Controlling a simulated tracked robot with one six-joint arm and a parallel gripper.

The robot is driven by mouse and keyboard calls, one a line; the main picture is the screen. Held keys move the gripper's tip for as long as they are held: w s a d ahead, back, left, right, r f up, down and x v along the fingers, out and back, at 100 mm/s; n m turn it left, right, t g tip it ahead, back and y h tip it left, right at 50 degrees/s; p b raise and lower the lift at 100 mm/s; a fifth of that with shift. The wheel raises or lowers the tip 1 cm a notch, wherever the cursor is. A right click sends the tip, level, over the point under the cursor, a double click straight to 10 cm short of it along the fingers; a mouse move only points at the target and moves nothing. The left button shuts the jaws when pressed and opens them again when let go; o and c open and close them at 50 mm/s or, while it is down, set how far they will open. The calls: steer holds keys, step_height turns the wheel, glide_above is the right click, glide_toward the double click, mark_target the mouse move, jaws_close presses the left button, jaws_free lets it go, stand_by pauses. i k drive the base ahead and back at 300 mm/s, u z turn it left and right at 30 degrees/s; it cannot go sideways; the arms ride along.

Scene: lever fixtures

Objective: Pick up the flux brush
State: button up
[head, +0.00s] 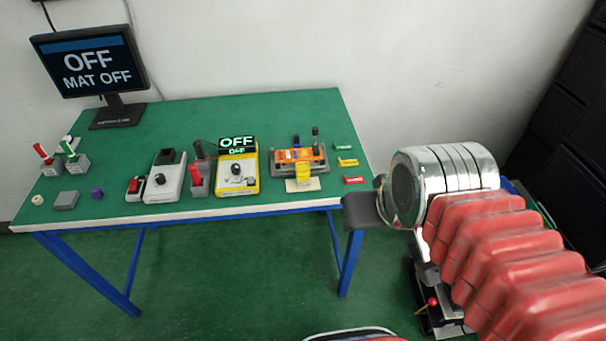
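I cannot make out a flux brush for certain. Three small items lie at the table's right end: a green one (344,146), a yellow one (347,161) and a red one (354,180). They are too small to tell which, if any, is a brush. My arm, with red bellows and a silver cylinder, reaches in from the right. A dark piece at its end, which seems to be part of my gripper (364,210), is just off the table's right front corner. Its fingers cannot be made out, nor whether anything is held.
The green table (255,125) carries a monitor (92,62) reading "OFF MAT OFF", red and green levers at left, a white switch box (165,181), a yellow box (238,176) and an orange fixture (298,156). The back of the table is mostly clear.

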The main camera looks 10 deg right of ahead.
mark_target(302, 169)
steer(key=u, duration=0.7)
steer(key=i, duration=0.7)
steer(key=u, duration=0.9)
